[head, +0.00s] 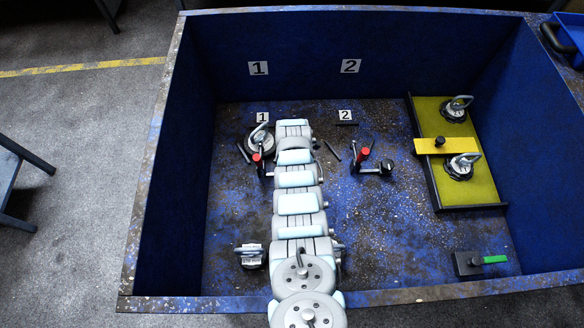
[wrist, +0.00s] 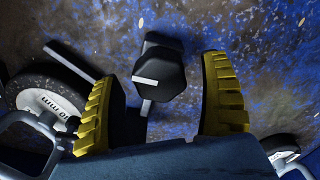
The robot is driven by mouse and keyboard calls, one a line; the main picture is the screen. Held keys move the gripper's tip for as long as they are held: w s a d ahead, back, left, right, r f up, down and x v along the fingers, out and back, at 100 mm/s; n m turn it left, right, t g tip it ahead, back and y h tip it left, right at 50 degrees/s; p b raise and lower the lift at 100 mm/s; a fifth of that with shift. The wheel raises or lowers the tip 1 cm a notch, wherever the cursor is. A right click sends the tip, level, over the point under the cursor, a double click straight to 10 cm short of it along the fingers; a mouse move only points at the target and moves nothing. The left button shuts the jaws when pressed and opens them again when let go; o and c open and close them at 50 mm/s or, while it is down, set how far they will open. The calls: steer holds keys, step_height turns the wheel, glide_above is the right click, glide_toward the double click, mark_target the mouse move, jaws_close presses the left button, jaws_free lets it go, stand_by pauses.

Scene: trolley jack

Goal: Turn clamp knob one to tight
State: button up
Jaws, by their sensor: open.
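In the wrist view, a black faceted clamp knob (wrist: 160,80) with a white line on its face sits between the yellow-padded fingers of my gripper (wrist: 160,92). The fingers are open, with a gap on each side of the knob. In the head view, my arm covers the knob and my gripper at station one. The red handle (head: 257,158) of clamp one shows just left of my arm, below the small label 1 (head: 262,117). Clamp two's dark knob (head: 386,168) and red handle (head: 363,153) are to the right, below label 2.
A round disc with a metal handle (head: 261,138) is close left of my arm; a disc marked 10 mm (wrist: 48,108) is left of the fingers. A yellow tray (head: 470,190) holds two handled discs at right. A green-handled block (head: 486,260) lies front right.

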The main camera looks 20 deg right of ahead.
steer(key=c, duration=1.2)
